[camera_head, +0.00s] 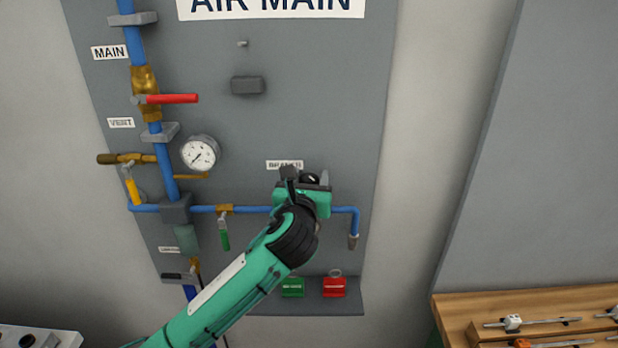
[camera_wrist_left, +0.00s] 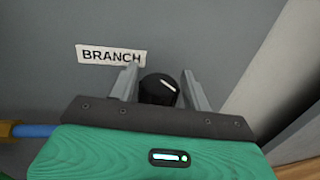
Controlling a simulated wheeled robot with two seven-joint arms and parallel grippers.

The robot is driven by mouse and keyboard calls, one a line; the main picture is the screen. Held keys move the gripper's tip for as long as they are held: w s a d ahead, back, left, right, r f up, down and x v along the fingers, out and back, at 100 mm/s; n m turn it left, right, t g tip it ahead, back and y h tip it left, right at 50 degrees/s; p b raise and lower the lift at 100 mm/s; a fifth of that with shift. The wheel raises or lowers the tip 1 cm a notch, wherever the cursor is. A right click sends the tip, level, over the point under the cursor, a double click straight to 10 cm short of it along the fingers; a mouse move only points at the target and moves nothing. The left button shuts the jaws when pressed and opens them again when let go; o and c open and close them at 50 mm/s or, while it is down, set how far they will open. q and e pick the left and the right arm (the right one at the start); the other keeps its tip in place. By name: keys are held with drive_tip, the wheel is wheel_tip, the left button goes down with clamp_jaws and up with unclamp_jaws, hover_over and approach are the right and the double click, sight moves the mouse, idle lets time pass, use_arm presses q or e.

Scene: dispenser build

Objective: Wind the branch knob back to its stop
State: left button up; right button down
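The black branch knob (camera_wrist_left: 152,88), with a white pointer line, sits just below the BRANCH label (camera_wrist_left: 110,54) in the left wrist view. Its line slants down to the right. My left gripper (camera_wrist_left: 160,84) has one grey finger on each side of the knob. The fingers stand close to its sides; I cannot tell whether they press on it. In the head view my left gripper (camera_head: 308,180) is at the knob (camera_head: 311,179), under the partly covered BRANCH label (camera_head: 285,164). The gripper hides the pipe behind it. My right gripper is not in view.
A blue pipe (camera_head: 345,209) runs behind my gripper. To the left are a green-handled valve (camera_head: 224,232), a gauge (camera_head: 200,153) and the red main handle (camera_head: 172,98). Green (camera_head: 292,287) and red (camera_head: 334,287) tags hang below. A wooden tray (camera_head: 462,306) is at lower right.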

use_arm(q)
drive_tip(key=c, duration=0.7)
drive_tip(key=shift+o, duration=0.2)
drive_tip(key=shift+d+n+y, duration=0.1)
drive_tip(key=shift+n+y, duration=0.2)
drive_tip(key=shift+y, duration=0.2)
drive_tip(key=n+y+p, duration=0.1)
drive_tip(key=y, duration=0.1)
drive_tip(key=shift+r+n+y+p, duration=0.15)
drive_tip(key=shift+n+y+p, duration=0.15)
drive_tip(key=shift+n+y, duration=0.1)
drive_tip(key=n+y+p, duration=0.2)
drive_tip(key=n+y, duration=0.1)
drive_tip(key=y, duration=0.2)
drive_tip(key=shift+g, duration=0.4)
drive_tip(key=n+g+y+p, duration=0.1)
drive_tip(key=n+y, duration=0.1)
drive_tip(key=y, duration=0.1)
drive_tip(key=shift+n+g+y, duration=0.3)
drive_tip(key=shift+n+g, duration=0.1)
drive_tip(key=shift+n+g+y, duration=1.2)
drive_tip(key=shift+n+y, duration=0.1)
drive_tip(key=shift+y, duration=0.3)
